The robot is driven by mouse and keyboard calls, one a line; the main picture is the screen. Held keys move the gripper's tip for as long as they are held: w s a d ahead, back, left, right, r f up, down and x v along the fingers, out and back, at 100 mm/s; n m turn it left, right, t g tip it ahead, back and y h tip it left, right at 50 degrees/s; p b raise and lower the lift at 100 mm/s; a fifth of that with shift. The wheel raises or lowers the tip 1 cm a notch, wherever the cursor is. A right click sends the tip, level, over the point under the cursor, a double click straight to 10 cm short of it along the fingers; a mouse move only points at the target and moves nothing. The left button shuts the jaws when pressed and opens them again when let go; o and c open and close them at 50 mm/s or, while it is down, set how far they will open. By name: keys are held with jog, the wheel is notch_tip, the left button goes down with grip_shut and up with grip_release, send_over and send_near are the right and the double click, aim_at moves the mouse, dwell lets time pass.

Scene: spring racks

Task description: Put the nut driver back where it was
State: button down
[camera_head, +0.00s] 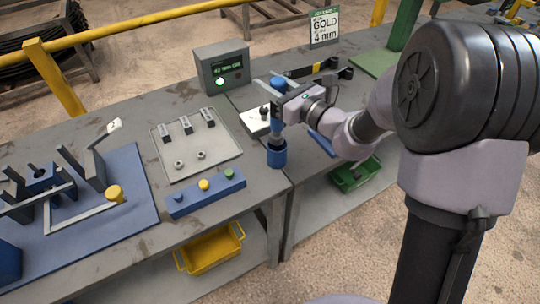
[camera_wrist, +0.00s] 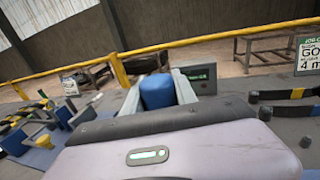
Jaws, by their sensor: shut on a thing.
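The nut driver has a blue handle (camera_head: 278,84) and stands roughly upright in my gripper (camera_head: 279,104). My gripper is shut on it, and the blue handle also shows between the fingers in the wrist view (camera_wrist: 157,91). Directly below is a blue cylindrical holder (camera_head: 276,157) at the front edge of the bench. The lower end of the tool lines up with the holder's mouth. I cannot tell whether the tip is inside it or just above it.
A grey display box (camera_head: 222,68) stands behind. A white plate (camera_head: 250,122) with a dark knob is beside the gripper. Black-and-yellow tools (camera_head: 318,68) lie behind right.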

aim_at(271, 113)
notch_tip(271, 113, down, 10)
jog(key=b, duration=0.4)
jog(key=shift+d+r, duration=0.1)
jog(key=shift+r, duration=0.1)
jog(key=c, duration=1)
grip_release()
